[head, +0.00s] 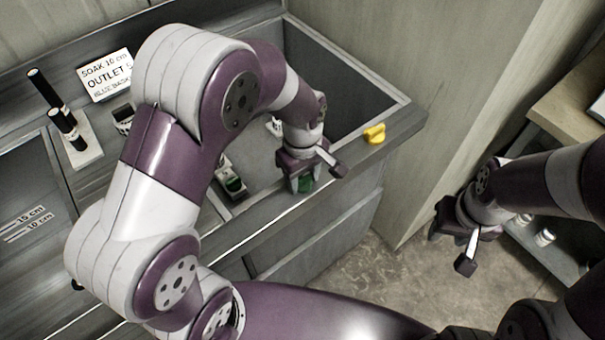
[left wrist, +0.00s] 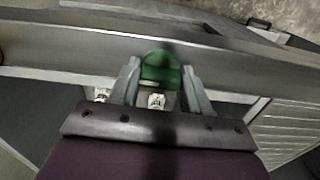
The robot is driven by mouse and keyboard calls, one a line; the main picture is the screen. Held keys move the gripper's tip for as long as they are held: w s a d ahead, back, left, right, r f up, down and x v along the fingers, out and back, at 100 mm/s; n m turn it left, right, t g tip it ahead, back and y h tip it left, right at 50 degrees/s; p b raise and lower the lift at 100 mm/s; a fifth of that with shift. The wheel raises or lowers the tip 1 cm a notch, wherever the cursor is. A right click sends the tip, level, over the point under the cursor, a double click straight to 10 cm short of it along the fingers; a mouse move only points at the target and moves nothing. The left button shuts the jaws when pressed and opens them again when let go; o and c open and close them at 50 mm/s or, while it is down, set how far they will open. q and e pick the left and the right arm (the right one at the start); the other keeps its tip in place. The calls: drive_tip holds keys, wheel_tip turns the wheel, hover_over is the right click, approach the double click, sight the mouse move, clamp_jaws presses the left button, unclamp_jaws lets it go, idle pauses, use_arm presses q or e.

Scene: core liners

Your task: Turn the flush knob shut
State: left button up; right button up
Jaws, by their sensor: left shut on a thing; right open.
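My left gripper (head: 301,184) points down at the front rim of the counter and is shut on a green knob (head: 306,184). In the left wrist view the green knob (left wrist: 160,67) sits between the two fingers, with a pale fitting just below it. No label shows on it, so I cannot tell from the frames whether it is the flush knob. A yellow knob (head: 375,133) stands on the rim to the right, apart from the gripper. My right gripper (head: 453,249) is open and empty, off to the right over the floor.
A deep grey basin (head: 345,85) lies behind the left gripper. Shelves (head: 565,112) stand at the right.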

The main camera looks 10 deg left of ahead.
use_arm(q)
drive_tip(key=m+p, duration=0.2)
drive_tip(key=m, duration=0.1)
drive_tip(key=shift+r, duration=0.15)
drive_tip(key=m+p, duration=0.2)
drive_tip(key=m, duration=0.3)
drive_tip(key=shift+m+p, duration=0.3)
drive_tip(key=m+p, duration=0.1)
drive_tip(key=m, duration=0.3)
drive_tip(key=shift+w+p, duration=0.1)
drive_tip(key=shift+p, duration=0.25)
drive_tip(key=shift+m+p, duration=0.65)
drive_tip(key=shift+m, duration=1.75)
drive_tip(key=o, duration=1.1)
drive_tip(key=shift+c, duration=0.2)
